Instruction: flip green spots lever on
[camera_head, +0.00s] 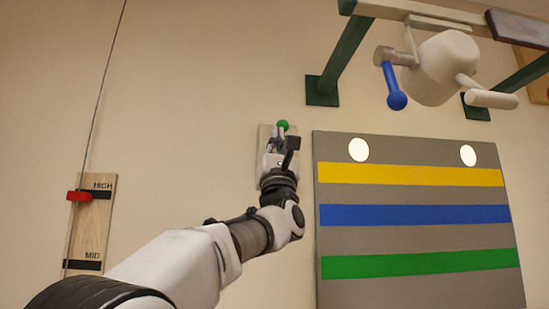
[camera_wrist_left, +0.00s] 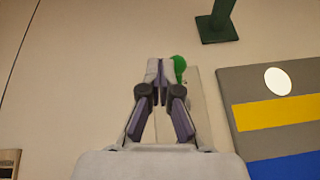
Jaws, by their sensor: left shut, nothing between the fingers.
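The green-knobbed lever (camera_head: 283,125) is on a pale plate (camera_head: 263,133) fixed to the wall. Its green knob points up in the head view. My left gripper (camera_head: 275,137) is in front of the plate, just below the knob, and hides most of the lever. In the left wrist view my left gripper (camera_wrist_left: 158,68) is shut and empty, with its tips right beside the green knob (camera_wrist_left: 179,67). I cannot tell whether they touch. The plate (camera_wrist_left: 205,110) shows behind the fingers. My right gripper is in neither view.
A grey board (camera_head: 415,220) with yellow, blue and green stripes is on the wall to the right. Above it hangs a white lamp-like body (camera_head: 442,68) with a blue-knobbed lever (camera_head: 396,98) on a green frame (camera_head: 342,60). A HIGH/MID scale (camera_head: 92,225) with a red slider (camera_head: 79,196) is at left.

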